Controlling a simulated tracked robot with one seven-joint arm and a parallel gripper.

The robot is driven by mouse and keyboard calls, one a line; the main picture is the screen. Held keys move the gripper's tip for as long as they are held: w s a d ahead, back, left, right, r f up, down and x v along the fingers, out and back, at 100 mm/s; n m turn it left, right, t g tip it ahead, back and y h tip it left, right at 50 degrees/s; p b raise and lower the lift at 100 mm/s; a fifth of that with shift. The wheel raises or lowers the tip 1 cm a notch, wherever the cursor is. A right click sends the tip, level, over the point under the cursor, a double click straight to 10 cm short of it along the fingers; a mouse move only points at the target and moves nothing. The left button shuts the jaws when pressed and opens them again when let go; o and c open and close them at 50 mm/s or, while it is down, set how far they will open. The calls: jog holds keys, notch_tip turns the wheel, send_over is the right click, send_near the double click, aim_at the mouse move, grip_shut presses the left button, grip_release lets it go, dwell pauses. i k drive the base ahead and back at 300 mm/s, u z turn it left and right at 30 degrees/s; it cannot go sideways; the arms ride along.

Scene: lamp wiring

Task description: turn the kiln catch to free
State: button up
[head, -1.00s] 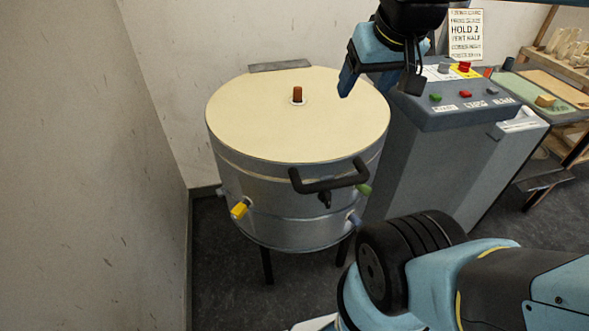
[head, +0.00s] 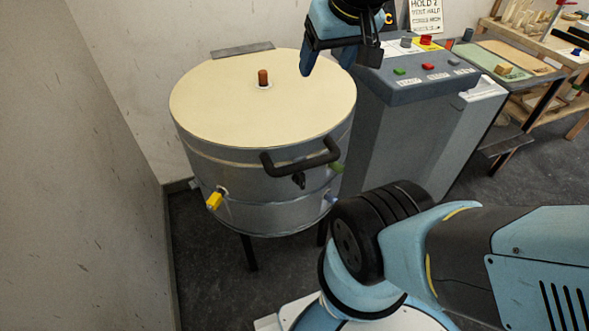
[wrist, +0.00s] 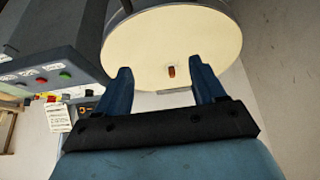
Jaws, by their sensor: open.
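The kiln is a round grey metal drum (head: 240,180) on dark legs with a cream lid (head: 225,105). A black bar handle (head: 300,160) sticks out from its front right. My gripper (head: 337,68) hangs above and beyond the lid's right edge, apart from the kiln. Its blue fingers are spread and empty. In the wrist view the open fingers (wrist: 160,70) frame the lid (wrist: 140,50); the catch does not show there.
A yellow plug (head: 214,200) and green and blue pegs stick out of the drum. A brown peg (head: 263,78) stands on the lid. A grey control console (head: 420,90) with coloured buttons stands right of the kiln. A wall (head: 70,180) is close on the left.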

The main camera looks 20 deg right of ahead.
aim_at(299, 178)
jog(key=z, duration=0.75)
jog(key=k, duration=2.1)
jog(key=u, duration=0.75)
jog(key=i, duration=1)
jog(key=z, duration=0.05)
